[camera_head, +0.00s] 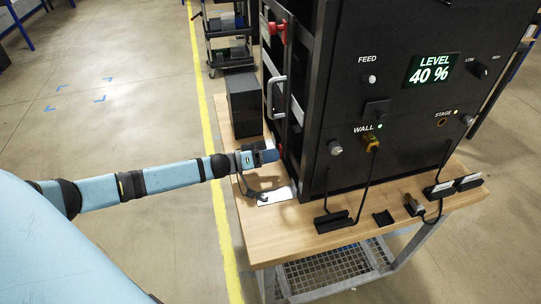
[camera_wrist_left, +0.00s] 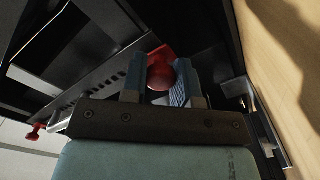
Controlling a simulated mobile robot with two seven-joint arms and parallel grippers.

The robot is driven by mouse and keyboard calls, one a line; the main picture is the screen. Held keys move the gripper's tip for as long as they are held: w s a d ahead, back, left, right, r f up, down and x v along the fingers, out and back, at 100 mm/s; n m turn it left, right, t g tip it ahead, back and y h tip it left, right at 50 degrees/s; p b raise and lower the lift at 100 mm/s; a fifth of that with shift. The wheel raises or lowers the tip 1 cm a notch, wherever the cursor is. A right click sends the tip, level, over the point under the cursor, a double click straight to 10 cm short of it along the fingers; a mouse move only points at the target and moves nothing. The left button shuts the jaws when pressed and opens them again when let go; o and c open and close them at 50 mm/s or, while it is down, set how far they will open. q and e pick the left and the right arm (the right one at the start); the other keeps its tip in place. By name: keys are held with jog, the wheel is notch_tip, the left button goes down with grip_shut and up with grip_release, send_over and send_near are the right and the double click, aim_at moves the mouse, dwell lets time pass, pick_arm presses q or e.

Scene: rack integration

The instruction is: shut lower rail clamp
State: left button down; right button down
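The lower rail clamp shows as a red round knob (camera_wrist_left: 161,75) on a red lever in the left wrist view. My left gripper (camera_head: 270,155) reaches in from the left, low over the table. In the wrist view its two fingers (camera_wrist_left: 160,80) stand on either side of the knob, which fills the gap between them. Whether the lever lies flat against the rail is hidden. My right gripper is out of view.
The black rack (camera_head: 320,170) stands on a wooden table (camera_head: 262,232). An upper red clamp (camera_head: 276,28) and a pale handle (camera_head: 277,97) are above my gripper. A dark box (camera_head: 244,104) stands behind it. Cables and small holders are at the rack's front.

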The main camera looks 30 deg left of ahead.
pick_arm(q)
jog(key=shift+r+p, duration=1.45)
jog(key=shift+w+f, duration=0.1)
jog(key=shift+f, duration=0.05)
jog(key=c, duration=0.9)
grip_release()
jog(key=b+v, duration=0.1)
jog(key=v, duration=1.3)
jog(key=shift+d+b, duration=0.1)
jog(key=shift+b, duration=0.3)
